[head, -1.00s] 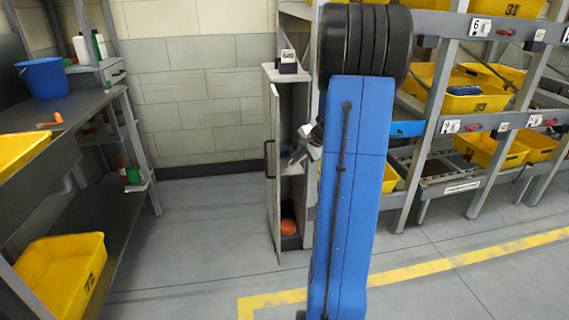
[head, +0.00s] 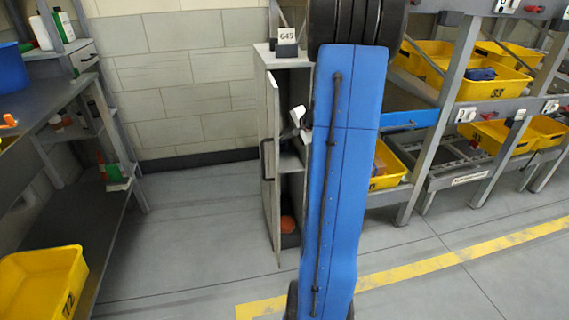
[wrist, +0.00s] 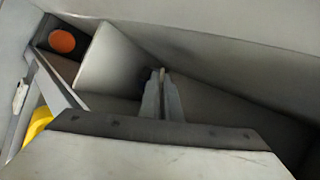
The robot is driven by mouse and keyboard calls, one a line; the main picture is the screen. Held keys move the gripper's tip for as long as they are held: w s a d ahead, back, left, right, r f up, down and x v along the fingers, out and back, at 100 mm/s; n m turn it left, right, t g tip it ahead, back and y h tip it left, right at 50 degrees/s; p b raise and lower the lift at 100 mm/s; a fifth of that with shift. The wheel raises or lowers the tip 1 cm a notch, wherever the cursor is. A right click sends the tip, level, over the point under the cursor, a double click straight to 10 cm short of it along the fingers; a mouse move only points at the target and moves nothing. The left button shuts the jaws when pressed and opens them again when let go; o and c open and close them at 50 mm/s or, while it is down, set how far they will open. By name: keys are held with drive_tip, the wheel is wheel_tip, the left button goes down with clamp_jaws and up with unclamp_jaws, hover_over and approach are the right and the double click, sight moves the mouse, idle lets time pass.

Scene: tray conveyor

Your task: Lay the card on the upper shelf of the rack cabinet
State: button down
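The rack cabinet (head: 266,95) is a narrow grey cabinet with its door (head: 271,180) standing open. A shelf (wrist: 110,62) inside it shows as a pale panel left of my fingers in the wrist view. My gripper (wrist: 161,75) is at the cabinet's open front, its two fingers close together and pointing inward. In the head view only a pale bit of the gripper (head: 301,125) shows beside my blue arm. I cannot make out the card in any view; if it is between the fingertips, it is too thin to tell.
An orange ball (head: 287,224) lies in the cabinet's bottom; it also shows in the wrist view (wrist: 62,41). A "645" sign (head: 287,38) stands on top. Yellow bins (head: 490,82) fill the rack at right. A workbench (head: 75,110) stands at left, with clear floor between.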

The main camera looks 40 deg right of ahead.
drive_tip(key=shift+f, duration=5.05)
drive_tip(key=c, duration=2.2)
unclamp_jaws()
drive_tip(key=shift+o, duration=0.2)
drive_tip(key=shift+s+r, duration=0.1)
drive_tip(key=shift+r, duration=0.05)
drive_tip(key=v, duration=0.7)
drive_tip(key=shift+s+r, duration=0.25)
